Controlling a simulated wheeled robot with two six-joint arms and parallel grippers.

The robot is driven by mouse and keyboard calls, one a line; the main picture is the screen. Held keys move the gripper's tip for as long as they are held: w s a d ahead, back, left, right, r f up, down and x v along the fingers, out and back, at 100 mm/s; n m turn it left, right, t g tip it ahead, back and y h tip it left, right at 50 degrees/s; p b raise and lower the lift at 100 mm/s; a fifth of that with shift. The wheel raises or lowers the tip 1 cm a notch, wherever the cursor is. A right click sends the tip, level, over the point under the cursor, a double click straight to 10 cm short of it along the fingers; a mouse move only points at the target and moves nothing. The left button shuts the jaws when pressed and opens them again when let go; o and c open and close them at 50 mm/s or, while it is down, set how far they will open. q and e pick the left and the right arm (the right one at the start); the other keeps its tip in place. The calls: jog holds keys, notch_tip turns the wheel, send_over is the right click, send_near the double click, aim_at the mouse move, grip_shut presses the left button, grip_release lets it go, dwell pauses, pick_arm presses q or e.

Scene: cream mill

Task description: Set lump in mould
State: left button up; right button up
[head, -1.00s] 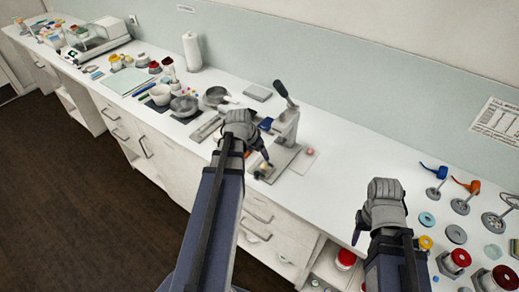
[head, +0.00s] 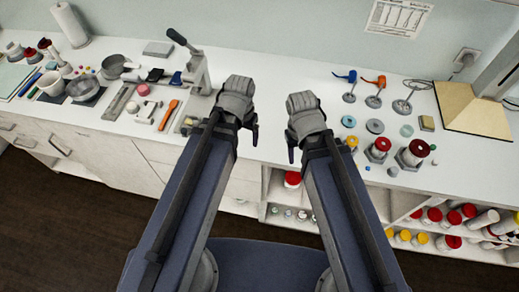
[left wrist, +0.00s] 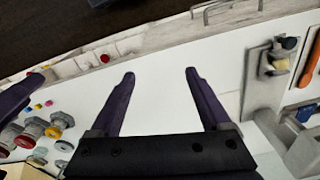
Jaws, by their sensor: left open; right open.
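A small cream lump (head: 187,121) appears to lie on the flat base of the lever press (head: 200,76), left of my left gripper. A pink round piece (head: 143,90) sits farther left on the counter. I cannot tell which piece is the mould. My left gripper (head: 247,128) is right of the press, over the counter; in the left wrist view its open fingers (left wrist: 160,76) have only white counter between them. My right gripper (head: 297,140) is beside it, open, with no object visible in it.
An orange spatula (head: 168,115) lies left of the press base. Pans and a dark scale stand farther left. Blue and orange-handled tools (head: 374,92), discs and red-topped spools (head: 413,153) stand right. White counter (head: 290,85) is clear behind my grippers.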

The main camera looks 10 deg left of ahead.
pick_arm(q)
jog(key=s+d+g+y, duration=0.1)
jog(key=s+d, duration=0.4)
jog(key=shift+d+m, duration=0.3)
jog(key=shift+d, duration=0.1)
